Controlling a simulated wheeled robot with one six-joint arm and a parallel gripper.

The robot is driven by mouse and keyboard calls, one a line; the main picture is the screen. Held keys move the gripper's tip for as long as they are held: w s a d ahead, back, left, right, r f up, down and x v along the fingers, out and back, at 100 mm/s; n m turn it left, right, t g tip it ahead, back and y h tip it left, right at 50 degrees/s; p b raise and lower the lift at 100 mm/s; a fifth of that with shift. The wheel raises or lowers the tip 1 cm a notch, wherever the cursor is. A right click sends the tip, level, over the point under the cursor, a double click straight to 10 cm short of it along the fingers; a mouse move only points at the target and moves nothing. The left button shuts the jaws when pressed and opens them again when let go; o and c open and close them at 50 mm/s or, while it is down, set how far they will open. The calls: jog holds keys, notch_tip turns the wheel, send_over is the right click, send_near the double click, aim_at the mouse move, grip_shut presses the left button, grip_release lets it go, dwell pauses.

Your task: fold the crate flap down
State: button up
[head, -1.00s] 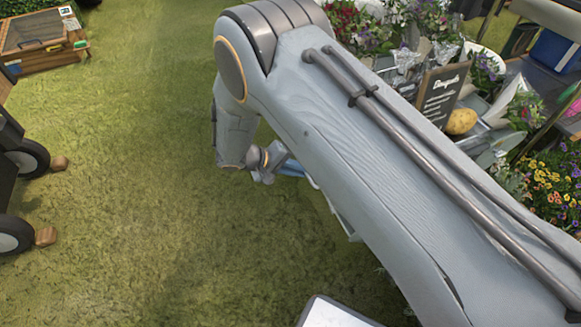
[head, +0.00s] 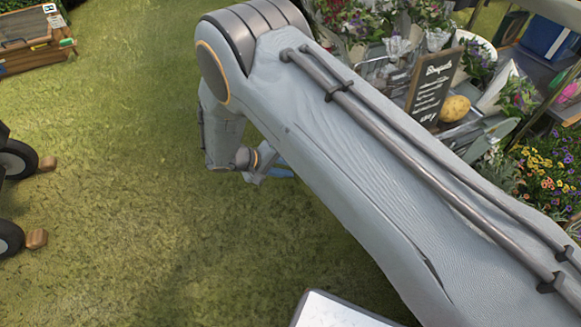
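My arm crosses the head view from the lower right to the upper middle, then bends down to my wrist (head: 243,160). The wrist hangs over the grass left of the forearm. My gripper's fingers are mostly hidden behind the forearm, so I cannot see their opening or any hold. A small pale blue piece (head: 280,172) shows beside the wrist; I cannot tell what it belongs to. I cannot make out the crate flap. A wooden box (head: 30,45) with a dark top stands at the upper left, well away from my wrist; I cannot tell if it is the crate.
Potted flowers (head: 548,172) stand at the right. A dark wheeled object (head: 14,160) is at the left edge. Open grass (head: 130,200) lies between.

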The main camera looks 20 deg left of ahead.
jog(key=shift+w+d, duration=0.15)
jog(key=shift+d, duration=0.05)
jog(key=p+v, duration=0.1)
jog(key=v, duration=0.6)
jog(key=shift+s+a+r, duration=0.2)
jog(key=shift+a+r, duration=0.05)
